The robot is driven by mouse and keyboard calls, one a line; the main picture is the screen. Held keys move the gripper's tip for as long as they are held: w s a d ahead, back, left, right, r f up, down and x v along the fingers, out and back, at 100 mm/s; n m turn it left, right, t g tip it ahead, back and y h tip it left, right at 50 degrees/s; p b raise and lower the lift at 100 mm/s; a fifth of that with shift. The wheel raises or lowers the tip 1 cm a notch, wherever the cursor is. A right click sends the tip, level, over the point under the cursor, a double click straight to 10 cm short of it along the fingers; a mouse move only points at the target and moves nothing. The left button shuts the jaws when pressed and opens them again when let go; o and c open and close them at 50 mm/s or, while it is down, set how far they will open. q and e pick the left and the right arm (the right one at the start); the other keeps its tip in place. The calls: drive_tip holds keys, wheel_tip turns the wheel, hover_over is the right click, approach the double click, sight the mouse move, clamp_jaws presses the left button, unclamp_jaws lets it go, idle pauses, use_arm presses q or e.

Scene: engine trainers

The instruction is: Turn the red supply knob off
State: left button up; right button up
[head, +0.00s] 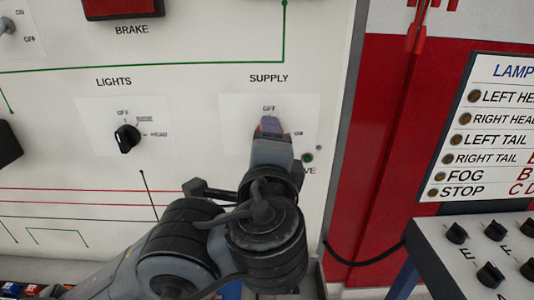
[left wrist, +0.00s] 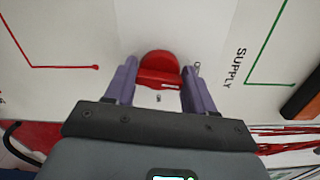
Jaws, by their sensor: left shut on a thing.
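The red supply knob (left wrist: 158,64) shows in the left wrist view on the white panel, below the word SUPPLY in the head view. My left gripper (left wrist: 160,76) has a purple finger on each side of the knob and is shut on it. The knob's raised bar runs across between the fingers. In the head view, the left gripper (head: 270,126) and its wrist hide the knob; the OFF label shows just above the fingers and the ON label to their right. My right gripper is not in view.
The black lights knob (head: 127,139) sits to the left on the same panel. A small green indicator (head: 307,157) is close to the right of my wrist. A lamp board (head: 495,125) and a box with black knobs (head: 480,255) stand at the right.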

use_arm(q)
drive_tip(key=shift+f+n+b, duration=0.1)
drive_tip(key=shift+n+b, duration=0.4)
drive_tip(key=shift+n, duration=0.4)
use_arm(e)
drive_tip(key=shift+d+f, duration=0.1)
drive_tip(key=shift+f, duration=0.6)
use_arm(q)
drive_tip(key=o, duration=1)
drive_tip(key=shift+o, duration=0.2)
drive_tip(key=shift+s, duration=0.15)
